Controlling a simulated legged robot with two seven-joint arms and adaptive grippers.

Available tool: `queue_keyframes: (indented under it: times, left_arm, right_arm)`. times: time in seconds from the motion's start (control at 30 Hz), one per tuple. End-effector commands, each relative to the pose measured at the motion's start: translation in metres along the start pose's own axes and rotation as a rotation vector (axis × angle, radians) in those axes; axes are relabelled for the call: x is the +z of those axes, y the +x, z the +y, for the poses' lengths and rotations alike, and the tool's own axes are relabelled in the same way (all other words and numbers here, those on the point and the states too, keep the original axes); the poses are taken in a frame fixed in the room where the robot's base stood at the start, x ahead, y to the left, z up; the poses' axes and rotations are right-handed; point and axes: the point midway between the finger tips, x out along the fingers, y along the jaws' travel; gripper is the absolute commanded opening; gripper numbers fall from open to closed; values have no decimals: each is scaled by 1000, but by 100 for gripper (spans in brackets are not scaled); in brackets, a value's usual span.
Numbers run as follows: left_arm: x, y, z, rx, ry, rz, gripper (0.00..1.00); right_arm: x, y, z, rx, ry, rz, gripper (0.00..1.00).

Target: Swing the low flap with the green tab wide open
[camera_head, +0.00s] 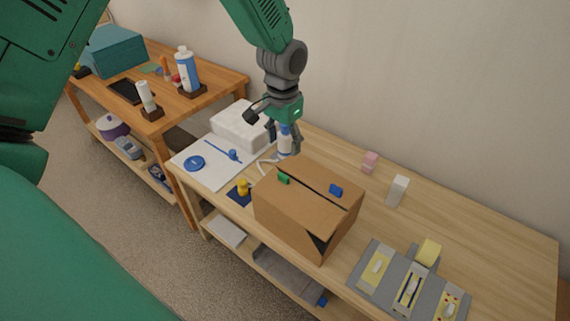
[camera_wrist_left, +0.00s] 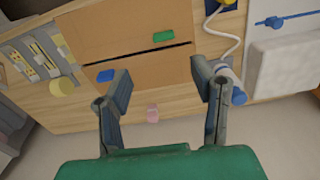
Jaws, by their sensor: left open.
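A brown cardboard box (camera_head: 290,213) stands on the near table. Its top flaps lie nearly flat, with a dark slit between them. The green tab (camera_head: 284,179) sits on the left flap and the blue tab (camera_head: 336,190) on the right flap. The wrist view also shows the green tab (camera_wrist_left: 164,36) and blue tab (camera_wrist_left: 105,76) on either side of the slit. My left gripper (camera_head: 283,140) hangs behind the box's back left corner, fingers spread and empty, apart from the green tab. Its fingers (camera_wrist_left: 163,85) also show in the wrist view.
A white and blue bottle (camera_head: 286,143) stands close to my left gripper. A grey tray (camera_head: 397,264) lies to the right. The table's back right is mostly clear.

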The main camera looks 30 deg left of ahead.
Motion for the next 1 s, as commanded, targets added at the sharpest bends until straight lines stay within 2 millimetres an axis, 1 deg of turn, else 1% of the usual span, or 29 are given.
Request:
queue_keyframes:
  times: [0.03, 0.07, 0.17, 0.27, 0.5, 0.7, 0.83, 1.0]
  left_arm:
    - [-4, -9, -2, -2, -1, -2, 52]
    - [-4, -10, -3, -3, -1, -4, 52]
    - [-4, -4, -4, -4, 0, -9, 52]
    - [-3, 12, -4, -4, 0, -12, 52]
    - [-2, 64, -3, -4, 1, -11, 52]
    - [-2, 101, -3, -4, 0, -9, 52]
    - [-2, 117, -3, -4, 1, -8, 52]
    - [-3, 125, -4, -4, 1, -6, 52]
  right_arm:
    - [0, -2, 0, 0, 0, 0, 40]
    - [0, -2, 0, 0, 0, 0, 40]
    - [0, -1, 0, 0, 0, 0, 40]
    - [0, 1, 0, 0, 0, 0, 40]
    - [0, 4, 0, 0, 0, 0, 40]
    - [0, 6, 0, 0, 0, 0, 40]
    - [0, 6, 0, 0, 0, 0, 40]
    - [0, 7, 0, 0, 0, 0, 40]
